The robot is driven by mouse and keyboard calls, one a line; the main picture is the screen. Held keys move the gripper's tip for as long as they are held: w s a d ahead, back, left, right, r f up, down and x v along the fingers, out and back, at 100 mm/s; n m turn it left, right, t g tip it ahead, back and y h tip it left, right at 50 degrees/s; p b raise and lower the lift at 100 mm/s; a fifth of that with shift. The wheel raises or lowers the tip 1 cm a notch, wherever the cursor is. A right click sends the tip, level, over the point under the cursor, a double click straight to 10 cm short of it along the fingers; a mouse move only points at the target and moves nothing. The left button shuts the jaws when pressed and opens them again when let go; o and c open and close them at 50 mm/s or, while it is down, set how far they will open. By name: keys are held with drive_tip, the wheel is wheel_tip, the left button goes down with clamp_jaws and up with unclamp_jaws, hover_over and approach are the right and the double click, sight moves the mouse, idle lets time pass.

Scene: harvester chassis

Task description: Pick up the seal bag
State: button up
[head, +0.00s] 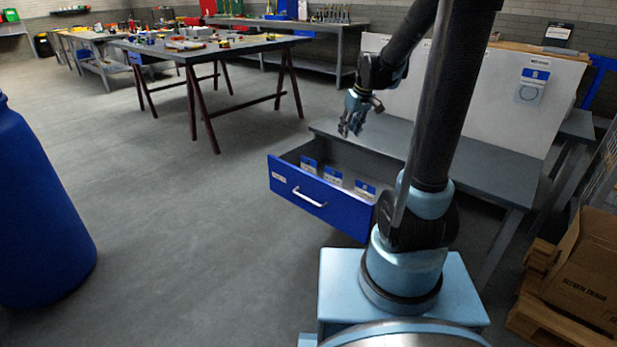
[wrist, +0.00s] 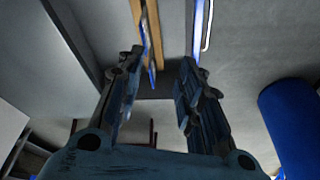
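Three bags with blue-and-white labels, a left one (head: 309,165), a middle one (head: 333,175) and a right one (head: 364,189), stand in the open blue drawer (head: 318,202). Their lettering is too small to read, so I cannot tell which is the seal bag. My gripper (head: 350,124) is above and behind the drawer, apart from the bags. In the wrist view my gripper (wrist: 158,85) is open, with nothing between its fingers. A blue-and-white edge (wrist: 151,75), perhaps a bag, shows beyond the fingers.
The drawer hangs under a grey bench (head: 440,165). A white panel (head: 480,95) behind it carries another labelled packet (head: 533,86). A blue barrel (head: 40,210) stands at left, cardboard boxes (head: 585,265) at right. A tool-covered table (head: 205,50) stands behind. The floor left of the drawer is clear.

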drive_tip(key=w+a+f+n, duration=0.2)
drive_tip(key=w+a+f, duration=0.25)
drive_tip(key=w, duration=0.45)
drive_tip(key=n+y, duration=0.1)
drive_tip(key=n, duration=0.1)
approach(309, 165)
drive_tip(key=x, duration=0.5)
drive_tip(key=shift+a, duration=0.15)
drive_tip(key=shift+y, duration=0.3)
drive_tip(key=shift+w+d+x, duration=0.1)
drive_tip(key=shift+x, duration=1.25)
drive_tip(key=shift+w+d+x, duration=0.1)
drive_tip(key=shift+d+x, duration=0.05)
drive_tip(key=shift+x, duration=1.2)
clamp_jaws()
